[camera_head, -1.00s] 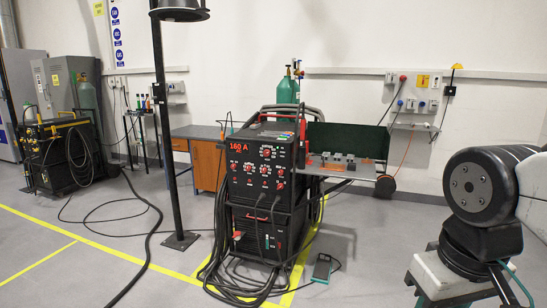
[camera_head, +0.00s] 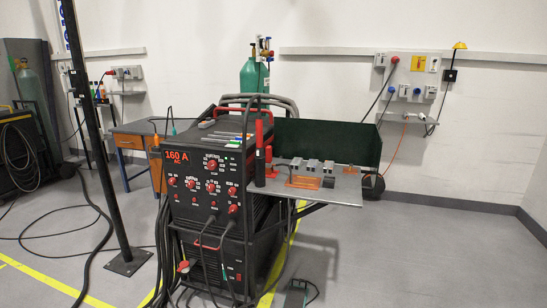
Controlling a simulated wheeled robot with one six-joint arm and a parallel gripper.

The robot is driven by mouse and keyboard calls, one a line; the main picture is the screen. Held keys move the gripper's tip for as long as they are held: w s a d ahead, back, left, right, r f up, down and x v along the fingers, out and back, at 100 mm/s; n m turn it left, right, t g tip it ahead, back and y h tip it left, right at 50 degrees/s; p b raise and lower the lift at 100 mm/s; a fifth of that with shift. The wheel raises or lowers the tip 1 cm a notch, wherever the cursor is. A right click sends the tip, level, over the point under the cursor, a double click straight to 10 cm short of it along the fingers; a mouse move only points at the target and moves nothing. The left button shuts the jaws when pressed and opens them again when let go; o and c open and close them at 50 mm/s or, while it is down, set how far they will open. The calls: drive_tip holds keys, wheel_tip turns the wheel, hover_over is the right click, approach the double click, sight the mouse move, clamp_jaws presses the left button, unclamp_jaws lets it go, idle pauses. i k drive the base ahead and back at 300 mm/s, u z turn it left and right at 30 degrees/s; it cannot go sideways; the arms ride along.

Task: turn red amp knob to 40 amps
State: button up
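The black welding machine (camera_head: 205,235) stands left of centre, with its front panel toward me. Its red display (camera_head: 177,157) reads 160 A. Several red knobs sit on the panel: an upper one (camera_head: 212,164) right of the display, and a row below it with a left knob (camera_head: 191,183), a middle knob (camera_head: 211,187) and a right knob (camera_head: 232,190). Another red knob (camera_head: 233,209) is at the lower right. The labels are too small to read, so I cannot tell which is the amp knob. My gripper is out of view.
A metal work shelf (camera_head: 335,193) with clamps and a dark green screen (camera_head: 335,143) adjoins the machine's right side. Cables hang in front of its lower panel. A black post (camera_head: 97,160) stands to the left. A foot pedal (camera_head: 296,297) lies on the floor. Floor at right is clear.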

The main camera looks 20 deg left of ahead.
sight(212, 165)
drive_tip(key=z, duration=0.05)
drive_tip(key=i, duration=1.05)
drive_tip(key=u, duration=0.85)
drive_tip(key=i, duration=0.8)
drive_tip(key=u, duration=0.95)
drive_tip(key=i, duration=0.25)
drive_tip(key=u, duration=0.35)
